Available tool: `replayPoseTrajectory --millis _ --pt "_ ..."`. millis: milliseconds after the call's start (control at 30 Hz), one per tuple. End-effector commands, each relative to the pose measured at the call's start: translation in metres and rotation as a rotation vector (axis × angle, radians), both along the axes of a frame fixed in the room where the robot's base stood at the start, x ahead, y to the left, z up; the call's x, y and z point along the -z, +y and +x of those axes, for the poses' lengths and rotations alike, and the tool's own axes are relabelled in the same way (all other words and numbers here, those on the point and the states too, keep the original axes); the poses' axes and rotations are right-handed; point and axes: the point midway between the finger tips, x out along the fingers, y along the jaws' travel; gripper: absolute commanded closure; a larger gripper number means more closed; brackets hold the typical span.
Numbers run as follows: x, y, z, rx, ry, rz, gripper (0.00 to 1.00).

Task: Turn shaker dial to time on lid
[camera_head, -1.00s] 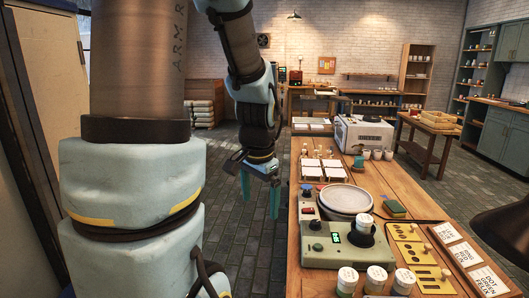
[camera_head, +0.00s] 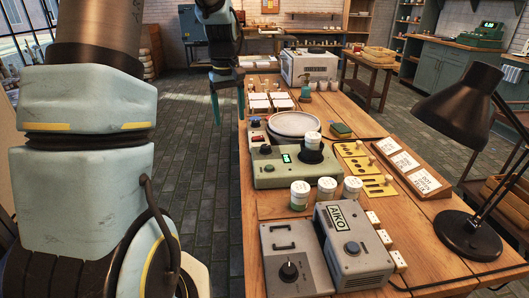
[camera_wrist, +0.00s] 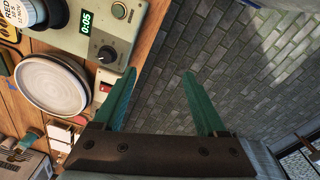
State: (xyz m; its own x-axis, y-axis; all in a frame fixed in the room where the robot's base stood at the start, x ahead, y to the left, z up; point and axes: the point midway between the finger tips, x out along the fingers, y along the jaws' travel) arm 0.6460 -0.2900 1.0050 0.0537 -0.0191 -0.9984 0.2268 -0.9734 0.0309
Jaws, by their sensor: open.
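The shaker (camera_head: 258,172) is a grey-green box on the near half of the table. A white-lidded jar (camera_head: 313,139) stands in its black holder. In the wrist view the shaker's green display (camera_wrist: 86,22) reads 0:05, and its dark dial (camera_wrist: 106,54) is on the front panel. The jar lid (camera_wrist: 18,12) is partly cut off there; its writing looks like "RED 10 S 12 NOV". My gripper (camera_head: 228,112) is open and empty, its green fingers pointing down over the floor left of the table. In the wrist view its fingers (camera_wrist: 160,72) are apart, to the right of the dial.
A round turntable (camera_head: 294,125) sits behind the shaker. Several lidded jars (camera_head: 326,189) stand in front of it. A black lamp (camera_head: 462,115) stands at right. The floor (camera_head: 195,190) left of the table is clear.

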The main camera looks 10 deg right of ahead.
Motion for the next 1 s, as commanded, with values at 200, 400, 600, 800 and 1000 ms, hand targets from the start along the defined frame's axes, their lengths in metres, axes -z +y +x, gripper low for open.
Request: replayPoseTrajectory --millis 200,400,600,800,1000 --pt "0.035 -0.070 0.050 -0.131 0.034 0.004 0.26" --pt "0.047 -0.111 0.071 -0.219 0.051 0.010 0.26" --pt "0.052 -0.123 0.075 -0.250 0.057 0.013 0.26" --pt "0.077 -0.122 0.074 -0.250 0.061 0.016 0.26" --pt "0.114 -0.122 0.074 -0.249 0.061 0.015 0.26"
